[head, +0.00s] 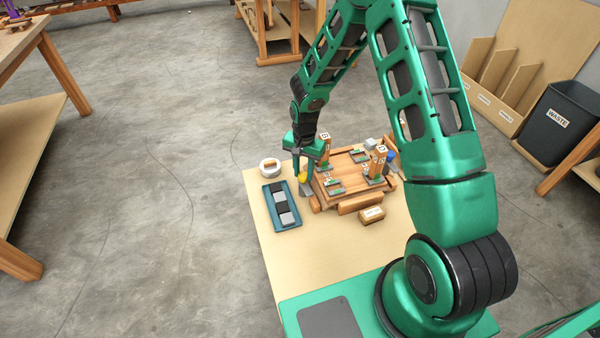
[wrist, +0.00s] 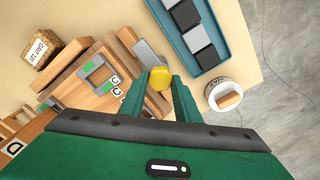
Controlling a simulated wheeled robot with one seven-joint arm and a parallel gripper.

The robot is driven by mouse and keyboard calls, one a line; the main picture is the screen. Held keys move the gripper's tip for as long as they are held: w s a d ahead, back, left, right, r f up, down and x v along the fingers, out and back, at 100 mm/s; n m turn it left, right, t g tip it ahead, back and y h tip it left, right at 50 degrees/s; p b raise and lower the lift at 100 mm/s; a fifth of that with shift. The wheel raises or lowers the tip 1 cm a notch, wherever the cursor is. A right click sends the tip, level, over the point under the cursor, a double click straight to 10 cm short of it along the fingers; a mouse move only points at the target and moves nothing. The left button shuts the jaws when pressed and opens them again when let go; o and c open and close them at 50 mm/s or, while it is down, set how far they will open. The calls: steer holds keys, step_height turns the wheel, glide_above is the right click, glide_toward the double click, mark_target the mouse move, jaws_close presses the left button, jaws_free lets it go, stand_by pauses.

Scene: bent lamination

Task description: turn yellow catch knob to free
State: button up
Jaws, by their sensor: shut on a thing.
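The yellow catch knob (wrist: 159,80) sits between the fingers of my gripper (wrist: 160,88) in the wrist view. In the head view it shows as a small yellow spot (head: 302,177) at the left edge of the wooden fixture (head: 345,190), below my gripper (head: 303,172). The fingers are closed around the knob from both sides. A grey metal plate (wrist: 149,55) lies just beyond the knob. The fingers hide part of the knob, and I cannot tell its turned position.
A teal tray (head: 270,223) with grey and black blocks lies left of the fixture. A round white container (head: 269,164) stands behind the tray. A wooden grit block (head: 372,214) lies in front of the fixture. Upright lettered posts rise from the fixture. The front of the tabletop is clear.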

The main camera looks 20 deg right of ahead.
mark_target(303, 174)
steer(key=shift+s+a+m, duration=0.15)
steer(key=shift+a+m, duration=0.1)
steer(key=shift+m, duration=0.05)
stand_by(0.4)
steer(key=o, duration=1)
steer(key=shift+o, duration=0.2)
steer(key=shift+d, duration=0.1)
steer(key=shift+r, duration=0.1)
step_height(303, 174, up, 10)
steer(key=shift+r, duration=0.25)
